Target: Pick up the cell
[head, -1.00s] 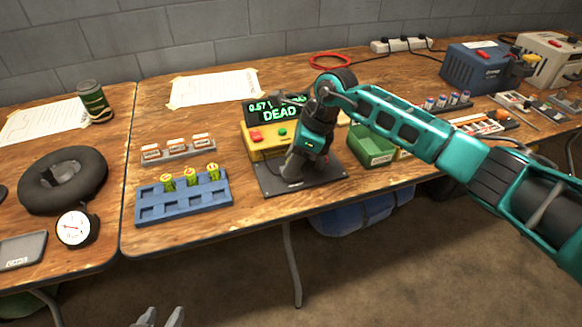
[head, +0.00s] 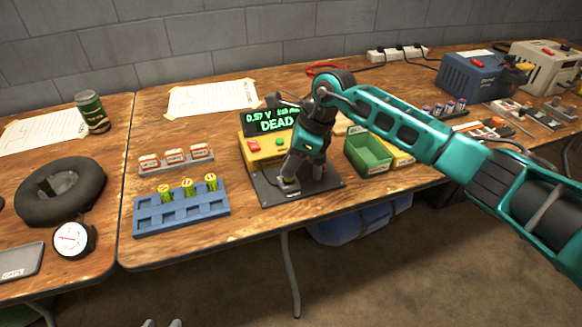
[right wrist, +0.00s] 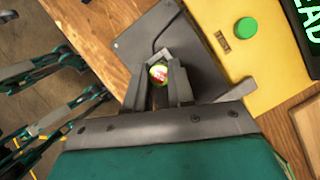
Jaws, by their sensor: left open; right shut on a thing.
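The cell (right wrist: 158,73), a small cylinder with green and red-white markings seen end-on, is between the fingers of my right gripper (right wrist: 161,82) in the right wrist view. The gripper is shut on it, over the dark plate (head: 328,184) of the yellow tester. In the head view my right gripper (head: 289,184) points down at this plate and hides the cell. I cannot tell whether the cell touches the plate. The tester display (head: 268,121) reads DEAD in green. Only the fingertips of my left gripper (head: 162,323) show at the bottom edge, open and empty.
A blue rack (head: 215,207) holds several yellow-green cells in its back row. Behind it is a grey holder with white-and-red blocks (head: 176,158). Green (head: 367,155) and yellow bins stand right of the tester. A dark ring cushion (head: 62,190) and a dial (head: 72,238) are left.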

